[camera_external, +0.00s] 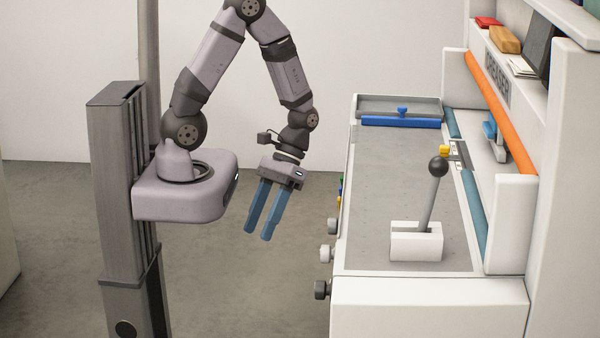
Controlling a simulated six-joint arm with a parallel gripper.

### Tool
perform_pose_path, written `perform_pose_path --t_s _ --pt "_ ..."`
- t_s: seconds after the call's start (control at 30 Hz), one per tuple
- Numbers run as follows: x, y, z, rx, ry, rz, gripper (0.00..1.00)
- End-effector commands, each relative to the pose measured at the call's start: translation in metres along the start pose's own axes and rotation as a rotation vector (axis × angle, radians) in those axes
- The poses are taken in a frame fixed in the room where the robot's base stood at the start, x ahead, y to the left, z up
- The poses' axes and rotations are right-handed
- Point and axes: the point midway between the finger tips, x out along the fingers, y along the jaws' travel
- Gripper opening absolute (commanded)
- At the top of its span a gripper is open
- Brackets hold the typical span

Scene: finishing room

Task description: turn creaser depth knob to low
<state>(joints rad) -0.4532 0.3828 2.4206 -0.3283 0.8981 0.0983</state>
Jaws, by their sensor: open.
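My gripper (258,232) has two blue fingers spread apart with nothing between them. It hangs pointing down over open floor, left of the creaser bench (400,310) and apart from it. Several knobs stick out of the bench's left-facing front: a grey knob (333,226) highest in the picture, a white knob (327,253) below it, and a dark knob (321,290) lowest. I cannot read any labels, so I cannot tell which one sets the depth or where it points.
A lever with a black ball (438,167) stands in a white block on the bench top. A blue bar (401,122) lies by a tray at the back. An orange roller (500,110) and a shelf with small items are at right. Floor between arm and bench is clear.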

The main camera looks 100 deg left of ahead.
Motion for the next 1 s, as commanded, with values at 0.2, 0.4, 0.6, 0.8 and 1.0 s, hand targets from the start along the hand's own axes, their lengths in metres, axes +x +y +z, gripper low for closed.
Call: perform_pose_path --t_s 0.2,0.4,0.6,0.8,1.0 --pt "-0.033 0.016 0.001 0.272 0.213 -0.187 0.5" --pt "-0.051 0.03 0.001 0.42 0.331 -0.264 0.5" --pt "-0.065 0.043 0.003 0.527 0.418 -0.309 0.5" --pt "-0.075 0.054 0.006 0.613 0.487 -0.338 0.5" --pt "-0.078 0.051 -0.009 0.52 0.473 -0.29 0.5"
